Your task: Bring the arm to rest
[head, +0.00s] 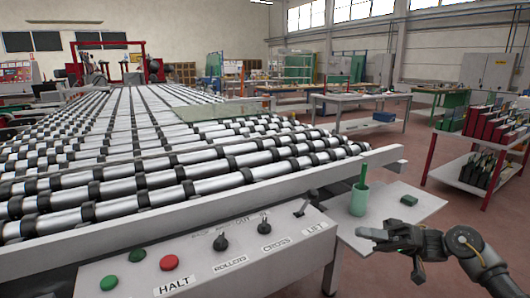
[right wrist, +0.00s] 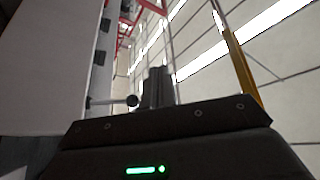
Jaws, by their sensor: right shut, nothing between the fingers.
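My right arm (head: 465,250) comes in from the lower right in the head view. Its gripper (head: 368,238) is shut and empty, in front of the small side shelf (head: 408,203) and pointing left toward the control panel. In the right wrist view the shut fingers (right wrist: 157,88) stand up dark in the middle, with nothing between them. My left gripper is in neither view.
The control panel (head: 130,264) has green and red buttons, two knobs and a lift lever (head: 302,207). A green cup (head: 360,199) with a green pen and a dark green block (head: 409,200) stand on the shelf. The roller conveyor (head: 150,150) fills the left.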

